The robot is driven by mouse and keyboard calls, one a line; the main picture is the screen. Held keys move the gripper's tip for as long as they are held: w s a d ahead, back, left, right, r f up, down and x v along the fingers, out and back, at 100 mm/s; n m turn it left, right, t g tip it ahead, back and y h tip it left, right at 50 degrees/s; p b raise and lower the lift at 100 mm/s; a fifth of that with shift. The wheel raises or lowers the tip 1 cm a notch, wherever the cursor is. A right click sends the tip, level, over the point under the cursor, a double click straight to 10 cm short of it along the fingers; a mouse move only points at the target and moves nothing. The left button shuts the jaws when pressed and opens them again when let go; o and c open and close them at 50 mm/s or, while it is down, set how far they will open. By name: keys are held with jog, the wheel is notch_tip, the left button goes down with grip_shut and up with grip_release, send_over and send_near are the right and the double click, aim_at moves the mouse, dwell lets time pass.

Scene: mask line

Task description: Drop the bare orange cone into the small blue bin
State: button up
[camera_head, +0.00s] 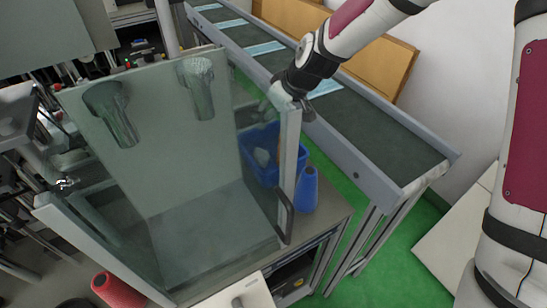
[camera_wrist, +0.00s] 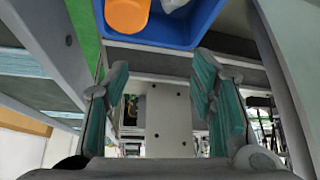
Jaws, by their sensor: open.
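The blue bin (camera_wrist: 205,28) is at the top of the wrist view. The orange cone (camera_wrist: 127,14) shows there within the bin's outline, at its left side, partly cut off by the frame edge. No gripper finger touches it. In the head view the blue bin (camera_head: 262,172) stands behind the clear panel, and the cone cannot be made out clearly. My gripper (camera_wrist: 160,100) is open, with its teal fingers wide apart and nothing between them. In the head view my gripper (camera_head: 304,108) is above the bin, by the top of the enclosure's corner post.
A whitish object (camera_wrist: 172,4) is beside the cone in the bin. A blue cone (camera_head: 307,190) stands right of the post. A clear enclosure (camera_head: 205,250) fills the left. A conveyor (camera_head: 375,125) with masks runs behind. A red roll-like object (camera_head: 118,291) is at lower left.

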jog(key=v, duration=1.1)
jog(key=shift+r, duration=0.35)
jog(key=shift+d, duration=0.1)
jog(key=shift+s, duration=0.1)
jog(key=s+d+r+m+h, duration=0.1)
jog(key=s+d+r+m, duration=0.1)
jog(key=s+d, duration=0.4)
jog(key=s+d+r+m+h, duration=0.2)
jog(key=s+d, duration=0.4)
jog(key=s, duration=0.6)
jog(key=s+d+r+m+h, duration=0.1)
jog(key=s+d+r+m, duration=0.3)
jog(key=s+d, duration=0.3)
jog(key=s+m, duration=0.1)
jog(key=s, duration=0.1)
jog(key=shift+s+t+h, duration=0.25)
jog(key=shift+t+h, duration=0.05)
jog(key=shift+h, duration=0.1)
